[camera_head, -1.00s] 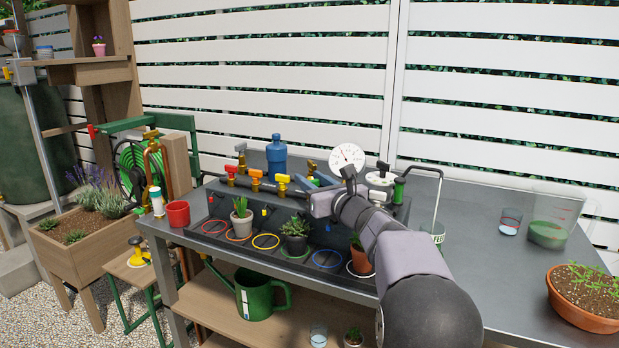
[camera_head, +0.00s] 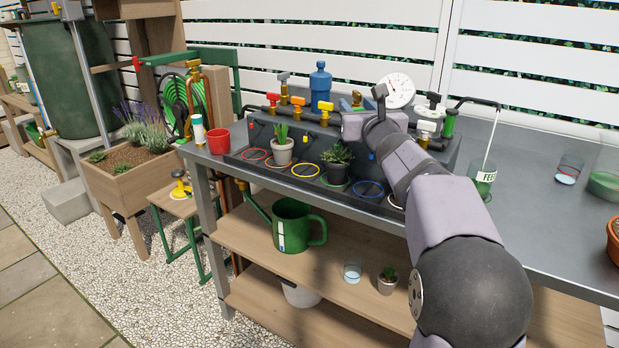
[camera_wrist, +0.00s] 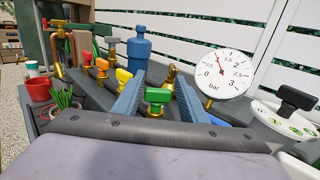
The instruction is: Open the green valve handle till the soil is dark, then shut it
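The green valve handle (camera_wrist: 158,95) sits on a brass valve in the wrist view. It shows between the two blue fingers of my gripper (camera_wrist: 161,80). The fingers are apart, with a visible gap on each side of the handle. In the head view my wrist hides the green handle and most of the fingers. A dark pot (camera_head: 336,174) with a succulent (camera_head: 338,154) stands on the green ring of the tray, below the valve row. Its soil is mostly covered by the leaves, so I cannot tell its shade.
Red (camera_head: 273,97), orange (camera_head: 298,103) and yellow (camera_head: 323,109) valve handles stand left along the manifold. A pressure gauge (camera_head: 395,90) and a white-handled valve (camera_head: 426,127) are to the right. A blue bottle (camera_head: 320,88) stands behind. A potted plant (camera_head: 283,149) occupies the orange ring.

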